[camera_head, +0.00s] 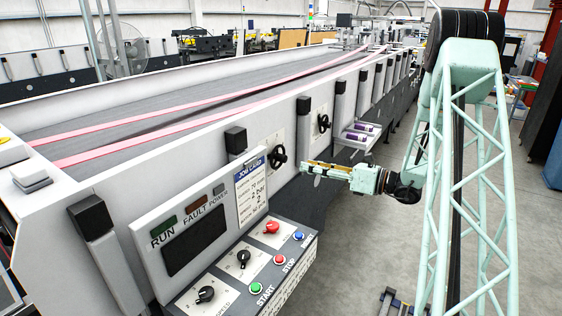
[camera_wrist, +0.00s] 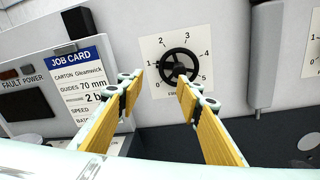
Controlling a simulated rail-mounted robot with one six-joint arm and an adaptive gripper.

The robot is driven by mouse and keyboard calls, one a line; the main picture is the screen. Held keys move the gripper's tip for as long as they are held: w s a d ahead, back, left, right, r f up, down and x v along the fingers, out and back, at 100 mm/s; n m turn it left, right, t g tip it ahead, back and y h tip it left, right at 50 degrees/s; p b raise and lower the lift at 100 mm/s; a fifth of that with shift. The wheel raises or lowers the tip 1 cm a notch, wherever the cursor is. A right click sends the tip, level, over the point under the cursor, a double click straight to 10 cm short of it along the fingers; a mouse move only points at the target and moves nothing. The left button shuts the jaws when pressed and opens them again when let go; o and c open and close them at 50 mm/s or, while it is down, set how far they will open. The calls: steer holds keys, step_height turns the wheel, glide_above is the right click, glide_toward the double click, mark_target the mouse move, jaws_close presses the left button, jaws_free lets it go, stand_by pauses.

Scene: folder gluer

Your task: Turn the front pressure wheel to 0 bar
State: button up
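The black pressure wheel (camera_wrist: 180,66) sits on a white dial plate (camera_wrist: 150,48) with numbers up to 5 around it. The lettering under it is partly hidden by a finger, and I cannot read the wheel's setting. In the head view this wheel (camera_head: 277,157) is on the machine's side wall, right of the job card. My gripper (camera_wrist: 160,78) is open and empty, with yellow-padded fingers. The right fingertip overlaps the wheel's lower edge in the wrist view; contact cannot be told. In the head view my gripper (camera_head: 305,167) is just right of the wheel.
A second wheel (camera_head: 323,122) is farther along the wall. The job card (camera_wrist: 77,80) reads 70 mm guides and pressure 2 b. A control panel (camera_head: 245,262) with knobs and buttons juts out in front. A shelf (camera_head: 355,138) with purple items lies beyond.

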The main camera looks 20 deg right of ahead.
mark_target(286, 160)
steer(key=shift+m+t+h, duration=0.5)
steer(key=shift+m+t, duration=0.1)
steer(key=shift+m, duration=0.3)
steer(key=d+f, duration=0.2)
steer(key=d, duration=0.1)
steer(key=shift+w+d+f, duration=0.15)
steer(key=shift+w+f, duration=0.05)
steer(key=shift+w, duration=0.2)
steer(key=shift+w, duration=0.15)
steer(key=shift+x, duration=6.75)
steer(key=c, duration=0.9)
